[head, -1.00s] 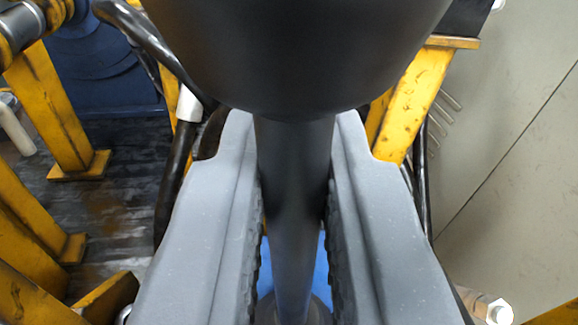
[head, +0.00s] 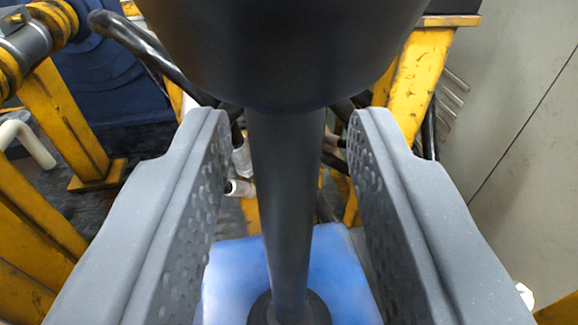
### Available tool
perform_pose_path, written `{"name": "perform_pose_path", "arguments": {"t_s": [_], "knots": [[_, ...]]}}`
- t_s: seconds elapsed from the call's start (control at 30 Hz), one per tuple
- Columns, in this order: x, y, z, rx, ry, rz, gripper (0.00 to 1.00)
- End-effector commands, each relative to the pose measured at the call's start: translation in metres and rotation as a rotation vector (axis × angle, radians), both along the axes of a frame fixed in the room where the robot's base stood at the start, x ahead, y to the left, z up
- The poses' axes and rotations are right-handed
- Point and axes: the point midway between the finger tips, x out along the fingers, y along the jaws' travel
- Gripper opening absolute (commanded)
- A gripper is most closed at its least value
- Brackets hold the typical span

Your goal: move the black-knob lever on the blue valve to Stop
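The black-knob lever (head: 287,190) stands in the middle of the head view. Its large black knob fills the top centre, and its dark shaft runs down to a round black base. The base sits on the blue valve (head: 345,270), whose light blue top shows between the fingers. My gripper (head: 287,165) is open, with one grey finger on each side of the shaft. A gap shows between the shaft and both dimpled finger pads. No Stop mark can be seen.
Yellow frame posts (head: 62,120) stand at the left, with another yellow post (head: 415,85) at the upper right. Black hoses (head: 145,50) run behind the lever. A grey panel (head: 510,130) fills the right side. A blue machine body (head: 115,70) is at the upper left.

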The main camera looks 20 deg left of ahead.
Motion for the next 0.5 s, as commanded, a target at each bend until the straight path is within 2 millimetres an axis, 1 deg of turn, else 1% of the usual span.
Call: {"name": "perform_pose_path", "arguments": {"t_s": [0.17,0.27,0.37,0.5], "knots": [[-0.003,-0.001,0.000,0.001,0.001,0.000,0.33],[-0.010,-0.003,0.001,0.002,0.002,0.000,0.33],[-0.019,-0.007,0.002,0.002,0.000,-0.001,0.33],[-0.038,-0.011,0.004,0.001,-0.001,0.000,0.33]]}}
